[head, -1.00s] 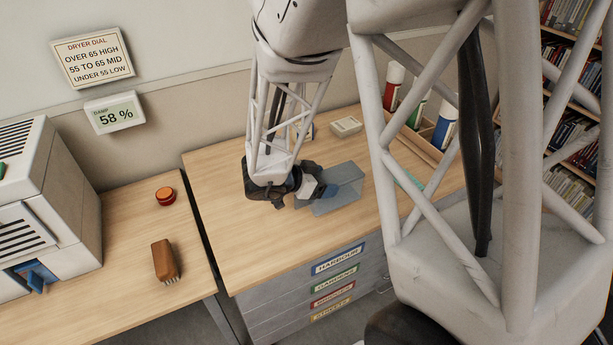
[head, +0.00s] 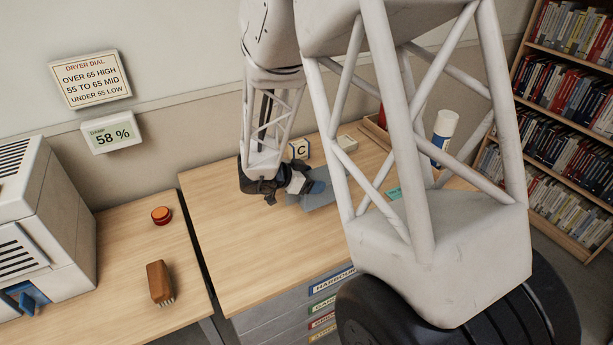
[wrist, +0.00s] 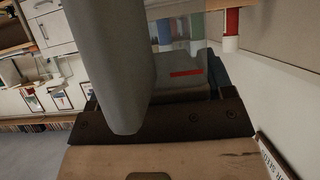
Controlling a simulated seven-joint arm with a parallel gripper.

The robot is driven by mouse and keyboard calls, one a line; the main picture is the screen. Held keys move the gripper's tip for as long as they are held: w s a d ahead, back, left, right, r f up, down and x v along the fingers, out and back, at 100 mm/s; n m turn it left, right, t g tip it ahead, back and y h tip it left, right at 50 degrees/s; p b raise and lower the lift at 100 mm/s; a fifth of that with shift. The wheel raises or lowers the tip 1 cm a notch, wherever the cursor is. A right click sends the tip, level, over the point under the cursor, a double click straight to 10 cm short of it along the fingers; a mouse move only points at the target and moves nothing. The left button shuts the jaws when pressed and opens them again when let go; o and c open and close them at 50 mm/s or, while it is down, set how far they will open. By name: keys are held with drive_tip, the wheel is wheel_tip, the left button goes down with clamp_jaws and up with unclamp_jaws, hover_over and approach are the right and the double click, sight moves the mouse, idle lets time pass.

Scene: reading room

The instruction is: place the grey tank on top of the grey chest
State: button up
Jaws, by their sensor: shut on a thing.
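The grey tank (head: 322,196) is a see-through, blue-grey box over the right-hand worktop in the head view. My gripper (head: 302,187) is shut on its left side. My arm hides part of the tank, and I cannot tell whether it touches the wood. In the wrist view a clear wall with a red mark (wrist: 186,72) shows beyond a large grey shape. The grey chest (head: 272,318) is the block of labelled drawers under the worktop's front edge; my arm and wheel cover its right part.
A white bottle (head: 443,130) stands at the right. A brush (head: 160,283), a red button (head: 161,215) and a white machine (head: 40,225) are at the left. The worktop's left part is clear.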

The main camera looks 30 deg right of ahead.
drive_tip(key=w+d, duration=0.2)
drive_tip(key=w, duration=0.4)
drive_tip(key=shift+f, duration=0.3)
drive_tip(key=shift+f, duration=0.1)
drive_tip(key=shift+f, duration=1.65)
drive_tip(key=shift+f, duration=0.15)
drive_tip(key=o, duration=1)
drive_tip(key=shift+a+r, duration=0.15)
drive_tip(key=shift+r, duration=0.05)
drive_tip(key=v, duration=1.1)
drive_tip(key=shift+a, duration=0.35)
